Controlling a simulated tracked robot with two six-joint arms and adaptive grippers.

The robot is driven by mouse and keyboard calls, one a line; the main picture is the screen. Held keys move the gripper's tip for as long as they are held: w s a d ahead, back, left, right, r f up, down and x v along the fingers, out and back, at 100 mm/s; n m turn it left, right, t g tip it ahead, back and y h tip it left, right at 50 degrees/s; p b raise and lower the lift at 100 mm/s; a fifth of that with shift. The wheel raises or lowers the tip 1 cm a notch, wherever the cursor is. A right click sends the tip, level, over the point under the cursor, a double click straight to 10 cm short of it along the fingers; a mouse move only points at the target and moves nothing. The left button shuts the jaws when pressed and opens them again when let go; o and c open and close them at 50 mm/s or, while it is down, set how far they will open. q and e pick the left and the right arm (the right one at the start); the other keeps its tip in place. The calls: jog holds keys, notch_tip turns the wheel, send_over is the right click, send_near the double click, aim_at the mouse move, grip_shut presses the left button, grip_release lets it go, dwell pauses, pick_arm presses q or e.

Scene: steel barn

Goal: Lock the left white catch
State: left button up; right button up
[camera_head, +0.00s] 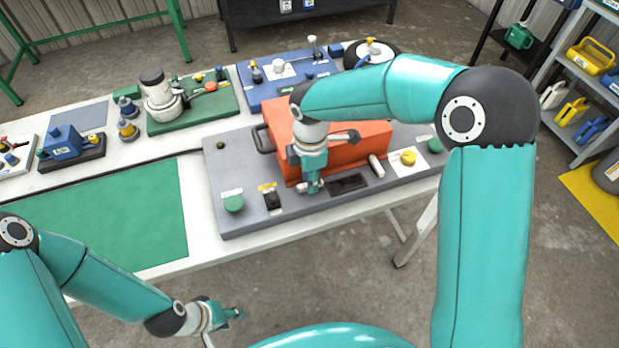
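An orange box (345,150) sits on a grey board (225,165) on the white table. A white catch-like cylinder (376,166) shows at the box's front right. No second white catch can be made out; the box's front left is partly hidden behind my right gripper. My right gripper (313,187) points down in front of the box's front left, close to the board. Its fingertips are too small to tell if they are open or hold anything. My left gripper (232,314) hangs low in front of the table, away from the board, with its fingers unclear.
Other fixtures stand behind, including a green board (190,118). A green mat (110,215) lies clear at left.

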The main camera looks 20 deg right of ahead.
jog(key=shift+f, duration=0.35)
grip_shut()
